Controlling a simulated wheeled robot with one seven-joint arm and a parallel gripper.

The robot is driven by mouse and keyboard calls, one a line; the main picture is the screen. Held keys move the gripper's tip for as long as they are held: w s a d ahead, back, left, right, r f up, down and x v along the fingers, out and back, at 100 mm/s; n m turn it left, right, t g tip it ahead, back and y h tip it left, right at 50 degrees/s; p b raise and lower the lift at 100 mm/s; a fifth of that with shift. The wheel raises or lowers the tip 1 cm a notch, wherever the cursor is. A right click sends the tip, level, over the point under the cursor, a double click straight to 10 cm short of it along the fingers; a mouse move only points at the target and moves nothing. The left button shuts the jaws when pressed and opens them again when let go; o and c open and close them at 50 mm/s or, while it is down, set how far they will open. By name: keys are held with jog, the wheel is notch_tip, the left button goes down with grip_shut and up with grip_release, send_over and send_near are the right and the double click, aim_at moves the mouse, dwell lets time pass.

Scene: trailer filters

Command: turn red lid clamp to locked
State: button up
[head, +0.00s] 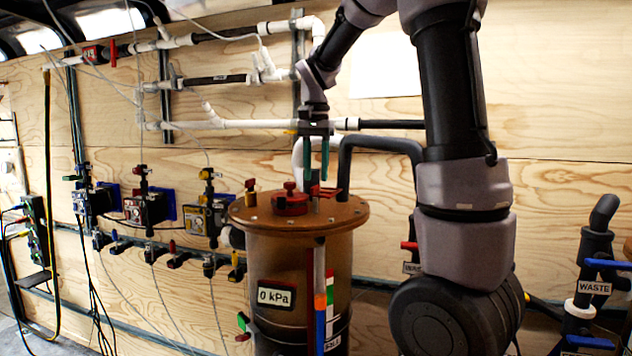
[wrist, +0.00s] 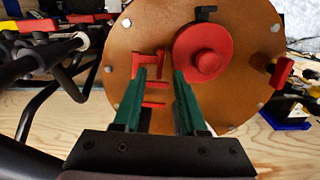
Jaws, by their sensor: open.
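A round red cap with a knob (wrist: 207,58) sits right of the fingers. In the head view the cap (head: 290,202) is left of the fingers, and the red clamp piece (head: 326,191) is just below the fingertips. Contact cannot be told.
A dark bent pipe (head: 378,144) rises beside the lid on the right. A brass fitting with a red handle (wrist: 282,71) stands at the lid's right edge in the wrist view. White pipes (head: 235,124) run along the plywood wall behind. A 0 kPa display (head: 275,296) is on the tank's front.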

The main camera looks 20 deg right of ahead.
jog(key=shift+f, duration=1.45)
grip_shut()
dwell(0.3)
